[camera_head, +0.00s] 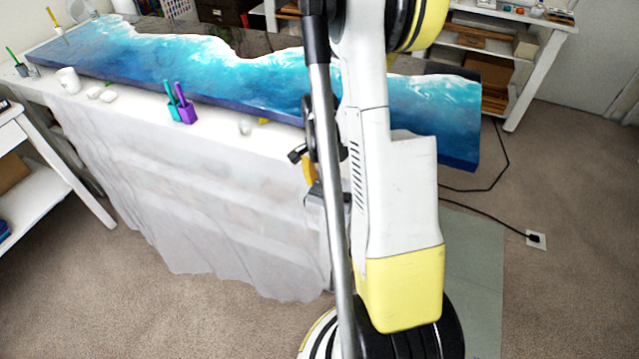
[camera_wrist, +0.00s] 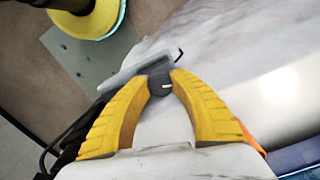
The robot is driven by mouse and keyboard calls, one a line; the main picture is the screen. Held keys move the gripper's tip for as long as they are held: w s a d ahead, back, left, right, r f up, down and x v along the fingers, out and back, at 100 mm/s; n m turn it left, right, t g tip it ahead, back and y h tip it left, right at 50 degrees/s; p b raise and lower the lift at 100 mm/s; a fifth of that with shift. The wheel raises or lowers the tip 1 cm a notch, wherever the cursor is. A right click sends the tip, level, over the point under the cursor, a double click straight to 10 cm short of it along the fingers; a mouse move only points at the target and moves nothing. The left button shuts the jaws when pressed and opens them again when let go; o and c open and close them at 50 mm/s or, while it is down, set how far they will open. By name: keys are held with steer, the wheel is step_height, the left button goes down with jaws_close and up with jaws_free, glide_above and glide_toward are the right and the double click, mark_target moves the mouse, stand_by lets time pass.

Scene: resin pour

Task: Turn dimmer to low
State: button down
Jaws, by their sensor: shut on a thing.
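The dimmer has a grey body (camera_wrist: 135,72) and a round dark knob (camera_wrist: 160,85) with a short white mark, close to horizontal in the wrist view. My gripper (camera_wrist: 161,78) has two yellow fingers shut on the knob, one tip on each side. In the head view my gripper (camera_head: 309,170) is at the right end of the cloth-covered table, largely hidden behind my arm. A grey piece there (camera_head: 316,194) may be the dimmer body; its knob does not show clearly.
A long blue resin slab (camera_head: 215,70) lies on the table with a white cloth (camera_head: 200,200). A black cord (camera_head: 480,222) crosses the floor. Carpet is clear in front.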

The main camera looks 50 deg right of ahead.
steer(key=n+b, duration=0.1)
steer(key=n, duration=0.3)
steer(key=shift+n+b, duration=0.9)
steer(key=shift+n, duration=1.6)
steer(key=c, duration=1.1)
jaws_free()
steer(key=shift+o, duration=0.2)
